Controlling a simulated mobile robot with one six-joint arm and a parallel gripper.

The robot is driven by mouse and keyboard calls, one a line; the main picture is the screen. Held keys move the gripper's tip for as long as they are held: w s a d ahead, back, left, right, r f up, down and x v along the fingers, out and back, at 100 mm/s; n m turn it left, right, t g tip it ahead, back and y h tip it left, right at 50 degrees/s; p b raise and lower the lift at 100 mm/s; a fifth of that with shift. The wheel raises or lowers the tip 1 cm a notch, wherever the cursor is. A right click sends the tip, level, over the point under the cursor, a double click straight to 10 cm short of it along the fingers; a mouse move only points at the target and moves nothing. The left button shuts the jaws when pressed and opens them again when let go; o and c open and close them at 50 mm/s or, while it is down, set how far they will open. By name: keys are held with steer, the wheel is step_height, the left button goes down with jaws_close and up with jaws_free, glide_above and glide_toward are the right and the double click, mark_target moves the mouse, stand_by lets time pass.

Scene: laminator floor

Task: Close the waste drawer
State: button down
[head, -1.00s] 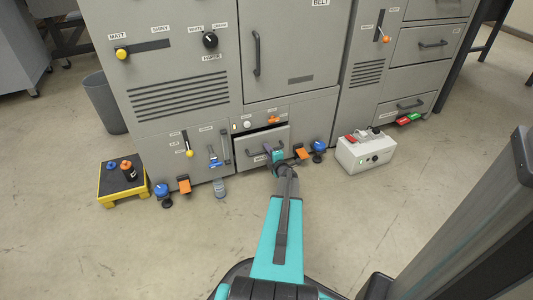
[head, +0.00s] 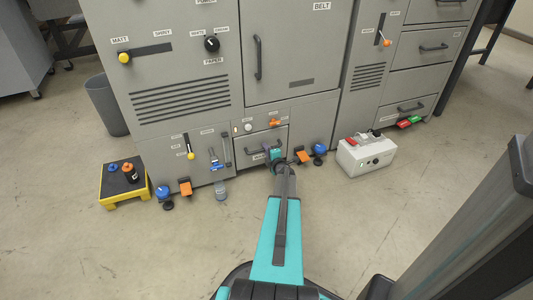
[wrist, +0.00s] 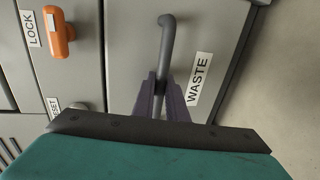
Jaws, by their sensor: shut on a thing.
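The waste drawer (head: 254,141) is a grey front low in the middle of the machine. It looks flush, or nearly so, with the panel around it, and no open gap shows above it. In the wrist view the drawer front (wrist: 125,50) carries a WASTE label (wrist: 199,78) and a dark bar handle (wrist: 166,38). My gripper (wrist: 161,100) is shut on that handle, with a purple finger on each side of the bar. In the head view my gripper (head: 270,151) covers the right part of the handle and some of the drawer's front.
An orange lock knob (wrist: 58,35) is beside the drawer. Orange pedals (head: 304,157) and blue knobs (head: 319,150) stick out low on both sides. A white box (head: 366,154) is at right, a yellow stand (head: 123,183) at left. The floor in front is clear.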

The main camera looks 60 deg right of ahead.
steer(key=shift+w+d, duration=0.35)
steer(key=shift+w, duration=0.05)
steer(key=c, duration=2)
jaws_free()
steer(key=shift+c, duration=0.2)
steer(key=shift+w+r, duration=0.1)
steer(key=p+v, duration=0.4)
steer(key=v, duration=1)
steer(key=shift+f, duration=0.2)
steer(key=shift+a, duration=0.1)
